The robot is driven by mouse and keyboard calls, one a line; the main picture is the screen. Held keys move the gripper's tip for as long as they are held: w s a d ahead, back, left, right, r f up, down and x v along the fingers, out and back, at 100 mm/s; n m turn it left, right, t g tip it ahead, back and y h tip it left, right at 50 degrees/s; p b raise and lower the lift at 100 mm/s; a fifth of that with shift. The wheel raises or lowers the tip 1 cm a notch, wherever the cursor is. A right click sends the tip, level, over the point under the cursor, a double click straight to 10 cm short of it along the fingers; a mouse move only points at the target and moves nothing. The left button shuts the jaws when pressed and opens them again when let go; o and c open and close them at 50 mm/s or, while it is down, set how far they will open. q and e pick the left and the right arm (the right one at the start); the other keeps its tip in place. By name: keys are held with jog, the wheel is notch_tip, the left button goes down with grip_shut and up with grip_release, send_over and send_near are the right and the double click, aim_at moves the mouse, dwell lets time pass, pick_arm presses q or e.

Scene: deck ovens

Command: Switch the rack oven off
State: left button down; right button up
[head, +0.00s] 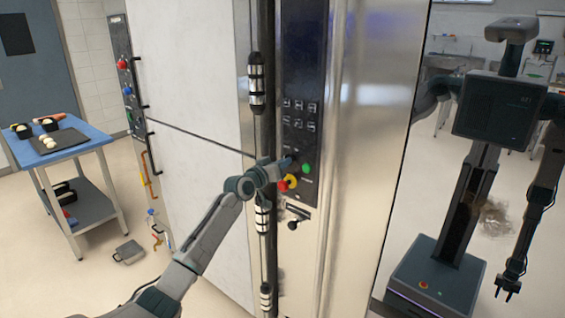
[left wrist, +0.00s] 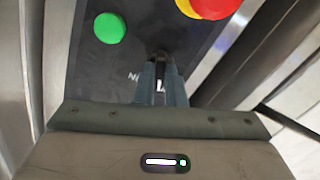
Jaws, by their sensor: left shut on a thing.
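The rack oven is a tall steel cabinet (head: 372,120) with a dark control panel (head: 304,75) on its front. The panel carries several small keys, a green button (head: 306,168) and a red and yellow stop button (head: 287,184). My left gripper (head: 291,160) is at the panel, just left of the green button and above the stop button. In the left wrist view its fingers (left wrist: 161,75) are shut on a small dark switch (left wrist: 159,55). The fingers hide most of the switch and part of a white label.
A blue-topped table (head: 85,143) with a dark tray stands at the left. Another oven panel (head: 124,75) and a small floor pedal (head: 129,252) are beyond the white door. At the right a two-armed robot (head: 460,190) shows; I cannot tell whether it is a reflection.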

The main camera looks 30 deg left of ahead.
pick_arm(q)
jog(key=shift+n, duration=0.8)
jog(key=c, duration=1.5)
grip_release()
jog(key=shift+s, duration=0.15)
jog(key=s, duration=1)
jog(key=shift+s+a+b, duration=0.25)
jog(key=shift+a+b, duration=0.15)
